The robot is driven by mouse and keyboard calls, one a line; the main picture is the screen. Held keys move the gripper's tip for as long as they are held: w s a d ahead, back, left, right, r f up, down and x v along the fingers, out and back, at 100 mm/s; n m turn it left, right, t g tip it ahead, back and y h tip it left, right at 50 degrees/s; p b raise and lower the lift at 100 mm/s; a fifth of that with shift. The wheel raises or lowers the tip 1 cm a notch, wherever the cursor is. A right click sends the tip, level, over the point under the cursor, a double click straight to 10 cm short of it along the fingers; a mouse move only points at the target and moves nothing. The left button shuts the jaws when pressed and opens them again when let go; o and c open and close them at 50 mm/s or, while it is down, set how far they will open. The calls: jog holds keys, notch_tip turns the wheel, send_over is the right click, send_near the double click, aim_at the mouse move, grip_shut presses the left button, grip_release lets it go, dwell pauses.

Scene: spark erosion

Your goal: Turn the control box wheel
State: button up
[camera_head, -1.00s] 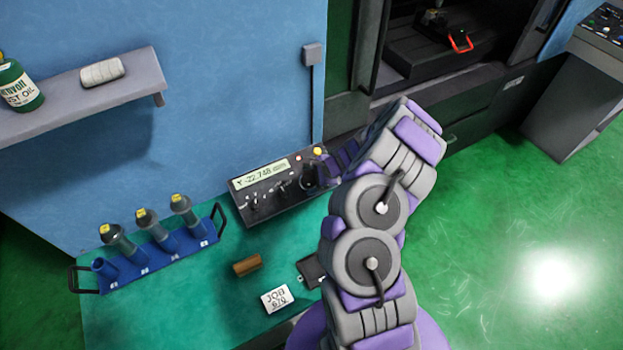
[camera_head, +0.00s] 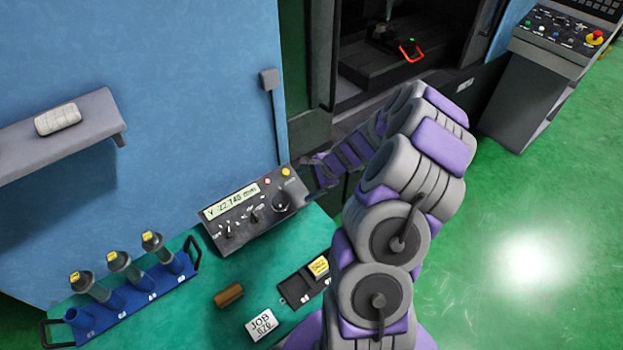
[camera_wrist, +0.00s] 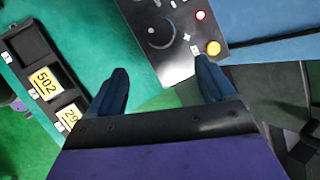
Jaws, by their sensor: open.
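The control box (camera_head: 243,225) is a dark panel with a lit display at the back of the green table. Its round black wheel (camera_head: 281,202) sits at the right end, below a red and a yellow button. In the wrist view the wheel (camera_wrist: 160,33) shows near the top, ahead and slightly left of centre. My gripper (camera_wrist: 163,80) is open and empty, its two dark blue fingers spread apart, pointing at the box's button end. In the head view my gripper (camera_head: 318,178) is just right of the box, apart from the wheel, its fingertips partly unclear.
A grey shelf (camera_head: 95,120) juts from the wall. A machine console (camera_head: 530,85) stands right.

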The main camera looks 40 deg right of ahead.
jog(key=shift+v, duration=1)
dwell(0.4)
jog(key=s+a+r+n+g+b, duration=0.1)
jog(key=s+a+r+n+b, duration=0.2)
jog(key=a, duration=0.4)
jog(key=s+a+r+n+g+b, duration=0.1)
jog(key=s+a+r+n+g, duration=0.15)
jog(key=a+n, duration=0.35)
jog(key=s+a+r+n+g+b, duration=0.1)
jog(key=s+a+r+n, duration=0.25)
jog(key=a, duration=0.55)
jog(key=s+a+n+g+h+b, duration=0.1)
jog(key=s+n+g+h+b, duration=0.2)
jog(key=s, duration=1.9)
jog(key=n+h+b, duration=0.1)
jog(key=n+b, duration=0.2)
jog(key=n, duration=0.2)
jog(key=shift+s+r+h, duration=0.3)
jog(key=shift+s+r, duration=0.05)
jog(key=shift+r, duration=0.05)
